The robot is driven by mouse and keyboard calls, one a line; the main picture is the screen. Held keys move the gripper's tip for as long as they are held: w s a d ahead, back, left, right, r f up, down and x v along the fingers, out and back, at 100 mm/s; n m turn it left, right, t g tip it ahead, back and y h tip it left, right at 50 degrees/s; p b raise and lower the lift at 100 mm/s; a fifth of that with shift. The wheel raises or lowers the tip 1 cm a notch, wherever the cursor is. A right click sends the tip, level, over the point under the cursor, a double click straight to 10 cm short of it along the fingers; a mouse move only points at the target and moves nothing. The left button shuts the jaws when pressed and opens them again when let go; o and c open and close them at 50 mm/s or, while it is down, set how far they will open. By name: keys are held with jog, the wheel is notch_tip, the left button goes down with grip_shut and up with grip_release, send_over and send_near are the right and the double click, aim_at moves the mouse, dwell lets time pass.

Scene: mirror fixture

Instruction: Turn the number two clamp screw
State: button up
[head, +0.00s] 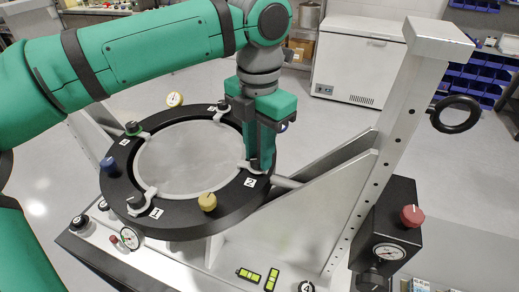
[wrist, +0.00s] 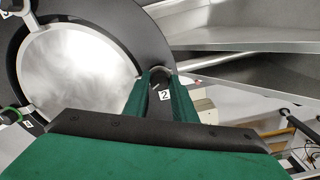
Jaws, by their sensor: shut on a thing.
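The round grey mirror (head: 185,158) lies in a black ring (head: 180,222) with numbered clamps around its edge. The label 2 (head: 250,182) is on the right side of the ring; it also shows in the wrist view (wrist: 164,96). My gripper (head: 261,165) points down at this clamp from above. In the wrist view its green fingers (wrist: 161,85) close on the number two clamp screw (wrist: 160,72), which is mostly hidden between them. The white arm of clamp two (head: 245,166) reaches over the mirror's edge just left of the fingers.
Clamp one (head: 144,200) is at the ring's front left. A yellow knob (head: 207,201) and a blue knob (head: 109,164) sit on the ring. A slanted grey post (head: 385,140) with a black handwheel (head: 455,113) stands right of the gripper. A red knob (head: 412,215) is lower right.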

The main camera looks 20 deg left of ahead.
aim_at(258, 157)
jog(key=shift+w+a+n, duration=0.1)
jog(key=shift+a+n, duration=0.1)
jog(key=shift+n, duration=0.4)
jog(key=shift+d, duration=0.15)
jog(key=o, duration=1)
jog(key=shift+o, duration=0.2)
jog(key=shift+r, duration=0.3)
notch_tip(258, 157, up, 6)
jog(key=shift+f, duration=0.1)
jog(key=shift+r, duration=0.55)
